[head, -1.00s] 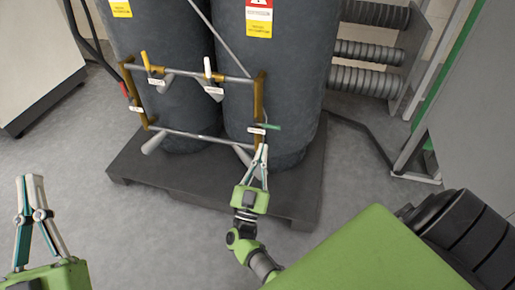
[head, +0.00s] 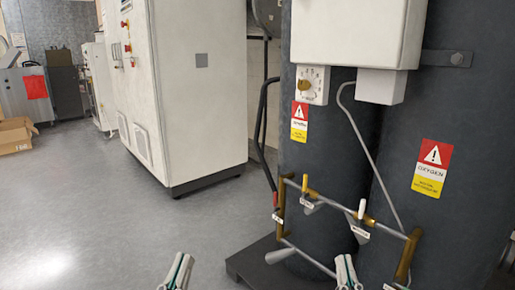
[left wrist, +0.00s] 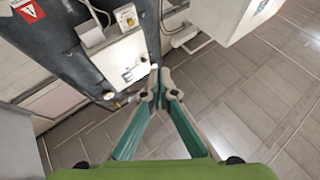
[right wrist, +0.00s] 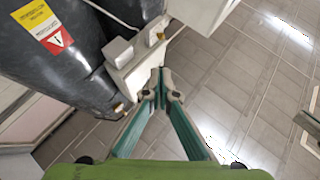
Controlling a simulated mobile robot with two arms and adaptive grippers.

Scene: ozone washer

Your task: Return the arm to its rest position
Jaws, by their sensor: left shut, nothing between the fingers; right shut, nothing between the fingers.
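My left gripper (head: 178,272) is at the bottom edge of the head view, left of the tanks, over open floor. Its fingers meet at the tips and hold nothing; they also show in the left wrist view (left wrist: 160,72). My right gripper (head: 345,266) is at the bottom of the head view, in front of the tanks' lower piping. Its fingertips are together and empty in the right wrist view (right wrist: 160,74). Most of both arms is out of the head view.
Two dark oxygen tanks (head: 402,130) stand at right on a dark pallet (head: 250,262). A pipe frame with valves (head: 330,205) is on their front. A white cabinet (head: 190,100) stands behind. Cardboard boxes (head: 15,135) are at far left. The floor (head: 100,220) at left is clear.

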